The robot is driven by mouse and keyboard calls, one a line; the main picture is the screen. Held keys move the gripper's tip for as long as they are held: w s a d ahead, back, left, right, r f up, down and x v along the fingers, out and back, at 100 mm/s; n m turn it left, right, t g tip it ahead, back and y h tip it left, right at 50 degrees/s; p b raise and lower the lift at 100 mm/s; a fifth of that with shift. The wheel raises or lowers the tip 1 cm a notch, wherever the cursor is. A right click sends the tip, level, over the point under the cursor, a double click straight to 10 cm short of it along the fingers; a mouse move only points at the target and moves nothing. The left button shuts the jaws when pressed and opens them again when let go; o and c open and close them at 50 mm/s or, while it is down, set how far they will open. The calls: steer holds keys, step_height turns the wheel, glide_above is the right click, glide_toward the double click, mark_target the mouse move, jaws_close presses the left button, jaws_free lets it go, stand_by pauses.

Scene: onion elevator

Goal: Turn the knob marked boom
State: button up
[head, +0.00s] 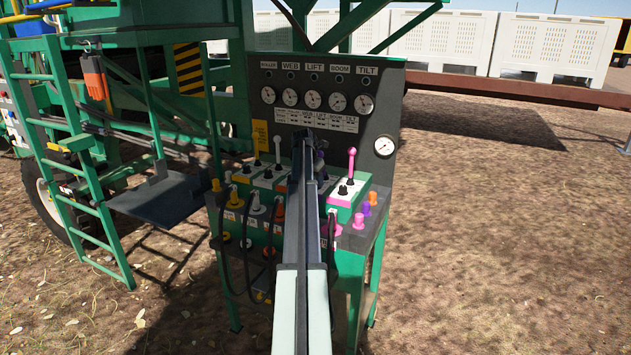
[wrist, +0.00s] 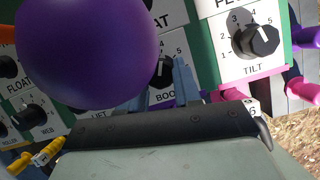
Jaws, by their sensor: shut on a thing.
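The boom knob (wrist: 163,77), black with a numbered white dial, shows in the wrist view. Its label is partly cut off behind the gripper, reading "BOO". My gripper (wrist: 164,90) is at this knob, its bluish fingers on either side, shut on it. A large purple ball (wrist: 88,50) is close to the camera and hides part of the panel and the knob's left side. In the head view my arm covers the middle of the control panel (head: 344,195), so the boom knob and fingertips are hidden there.
The black tilt knob (wrist: 254,40) is to the right. The web knob (wrist: 23,116) is at the lower left.

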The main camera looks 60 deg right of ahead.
steer(key=m, duration=0.2)
steer(key=m+g, duration=0.1)
steer(key=m, duration=0.1)
steer(key=shift+w+d+g+y, duration=0.1)
steer(key=shift+w+g+y, duration=0.05)
steer(key=shift+g+y, duration=0.2)
steer(key=shift+m+g+y, duration=0.25)
steer(key=shift+m+y, duration=0.1)
steer(key=shift+m, duration=0.95)
steer(key=o, duration=1.1)
steer(key=shift+c, duration=0.2)
steer(key=v, duration=1.3)
steer(key=shift+w+r, duration=0.25)
steer(key=shift+r, duration=0.05)
